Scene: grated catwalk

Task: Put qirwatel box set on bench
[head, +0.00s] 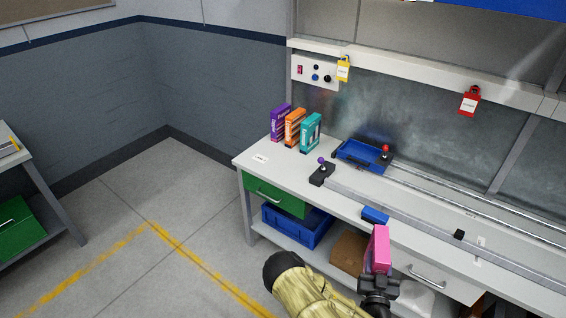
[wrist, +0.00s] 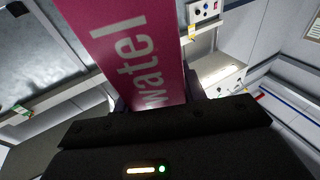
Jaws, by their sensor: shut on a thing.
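The pink box (head: 379,247) is held upright in my gripper (head: 377,284), in front of the bench's front edge in the head view. In the wrist view the magenta box (wrist: 128,42) fills the upper middle and shows the letters "watel"; the rest of its name is out of sight. My gripper (wrist: 160,100) is shut on it. The grey-topped bench (head: 262,159) runs from the middle to the right. On its left end stand a purple box (head: 280,122), an orange box (head: 295,128) and a teal box (head: 311,132), upright side by side.
A blue tray (head: 364,156) with a red knob and a small purple-knobbed block (head: 321,172) sit on the bench. Long rails (head: 450,190) run rightward from them. A small blue block (head: 375,215) is near the front edge. A blue bin (head: 297,227) stands below.

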